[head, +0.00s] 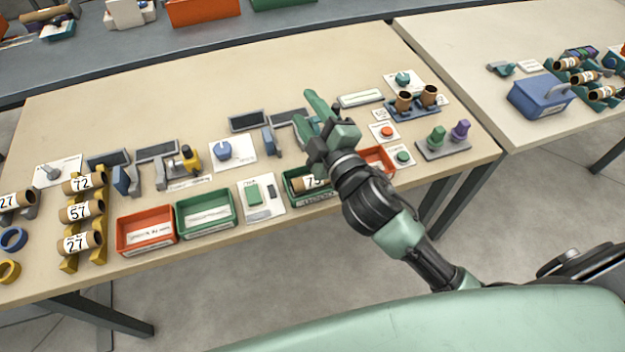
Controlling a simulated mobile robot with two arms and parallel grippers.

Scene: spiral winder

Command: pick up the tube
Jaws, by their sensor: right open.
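Several brown cardboard tubes are in view, and I cannot tell which one the task means. One tube (304,184) with a partly hidden number lies in a green tray (290,197) below my right gripper's wrist. Tubes marked 72 (84,182), 57 (80,211) and 27 (79,243) lie on a yellow rack (69,263) at the left. Two tubes (404,101) stand upright in a blue holder (413,114). My right gripper (304,107) is open and empty above the table, past the green tray. My left gripper is not in view.
An orange tray (146,231) and another green tray (206,214) stand along the near edge of the table (200,100). Another table at the right holds a blue box (540,97) and more tubes (586,77). The table's back left is clear.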

